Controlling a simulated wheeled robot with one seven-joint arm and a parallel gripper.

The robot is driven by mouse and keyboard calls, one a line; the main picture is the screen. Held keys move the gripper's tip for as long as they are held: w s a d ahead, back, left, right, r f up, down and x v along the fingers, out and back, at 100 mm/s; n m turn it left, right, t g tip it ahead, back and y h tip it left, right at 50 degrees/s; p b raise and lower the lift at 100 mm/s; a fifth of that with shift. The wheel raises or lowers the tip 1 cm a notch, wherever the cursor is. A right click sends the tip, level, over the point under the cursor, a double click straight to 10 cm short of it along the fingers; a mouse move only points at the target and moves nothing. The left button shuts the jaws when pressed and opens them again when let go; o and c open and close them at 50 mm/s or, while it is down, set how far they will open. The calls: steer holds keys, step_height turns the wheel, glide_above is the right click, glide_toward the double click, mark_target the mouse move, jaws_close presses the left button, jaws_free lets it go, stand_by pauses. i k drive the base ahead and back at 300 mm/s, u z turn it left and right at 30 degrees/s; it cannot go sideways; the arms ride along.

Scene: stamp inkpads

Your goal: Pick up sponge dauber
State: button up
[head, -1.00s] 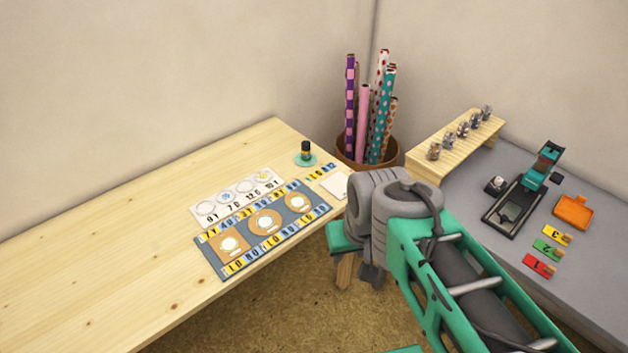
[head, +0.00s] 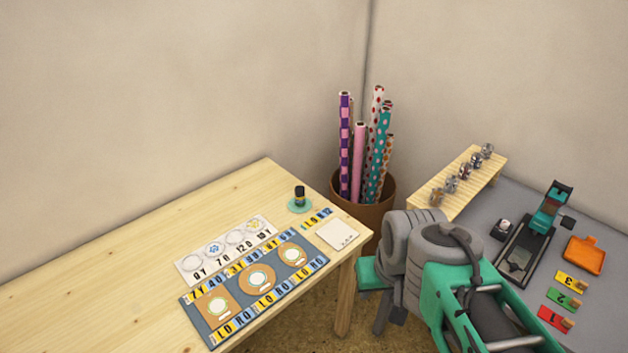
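The sponge dauber looks to be the small dark upright piece (head: 299,193) with a thin band. It stands on a round teal dish (head: 300,206) near the far right corner of the wooden table (head: 120,262). My arm comes in from the lower right, with its grey wrist over the gap between the two tables. My gripper (head: 386,316) seems to be the dark part pointing down below the wrist. Its fingers are mostly hidden and look apart from the dauber, which is up and to the left of it.
A blue-grey board (head: 247,293) with round pads, a card strip (head: 222,250) and a white pad (head: 338,235) lie on the table. A brown bin of paper rolls (head: 375,187) stands behind. A grey table (head: 520,225) at right holds a wooden rack (head: 433,195) and a stamp press (head: 545,220).

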mark_target(300, 191)
steer(key=u, duration=0.25)
steer(key=i, duration=0.85)
steer(key=u, duration=1.1)
steer(key=i, duration=0.45)
steer(key=u, duration=0.35)
